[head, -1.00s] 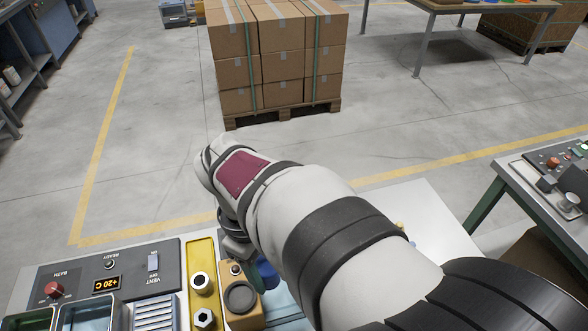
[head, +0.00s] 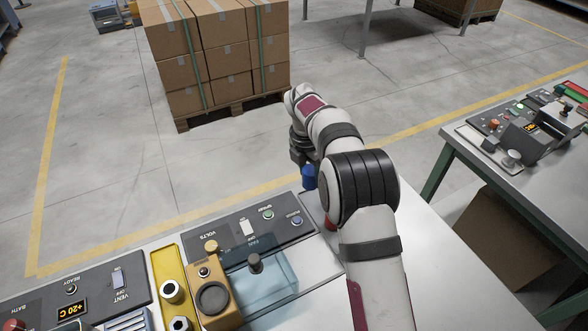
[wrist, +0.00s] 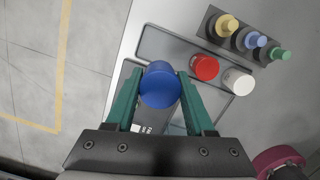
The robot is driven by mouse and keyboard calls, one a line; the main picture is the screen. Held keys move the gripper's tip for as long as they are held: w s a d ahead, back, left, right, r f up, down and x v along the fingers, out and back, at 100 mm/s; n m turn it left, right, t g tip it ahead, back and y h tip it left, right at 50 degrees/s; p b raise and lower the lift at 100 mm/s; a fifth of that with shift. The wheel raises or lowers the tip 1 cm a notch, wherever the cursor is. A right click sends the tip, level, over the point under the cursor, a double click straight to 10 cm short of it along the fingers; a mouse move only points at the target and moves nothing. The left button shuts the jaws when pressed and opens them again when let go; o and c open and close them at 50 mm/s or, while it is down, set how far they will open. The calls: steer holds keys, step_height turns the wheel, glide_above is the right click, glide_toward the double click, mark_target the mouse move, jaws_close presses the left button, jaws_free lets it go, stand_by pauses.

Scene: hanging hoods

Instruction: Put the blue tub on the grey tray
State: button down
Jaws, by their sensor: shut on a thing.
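The blue tub (wrist: 160,85) is between the green fingers of my gripper (wrist: 158,92), which is shut on it. In the head view the tub (head: 308,177) hangs below my gripper (head: 303,157), at the far side of the bench. In the head view only a small part of the tray (head: 314,206) shows; my arm hides the rest. Whether the tub touches anything below cannot be told.
A red tub (wrist: 205,67) and a white tub (wrist: 238,81) stand right of the blue tub. A dark holder with yellow (wrist: 227,25), blue and green knobs lies beyond them. A control panel (head: 240,232) and a tan block with a dark ring (head: 212,300) are nearby.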

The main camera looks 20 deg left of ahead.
steer(key=shift+n, duration=0.7)
steer(key=f, duration=0.2)
steer(key=w+f, duration=0.1)
steer(key=f, duration=0.1)
steer(key=w+d+f, duration=0.1)
steer(key=f, duration=0.2)
steer(key=shift+w+d+f, duration=0.1)
steer(key=shift+f, duration=0.65)
steer(key=shift+f, duration=0.45)
steer(key=shift+c, duration=0.9)
jaws_free()
steer(key=shift+f, duration=0.1)
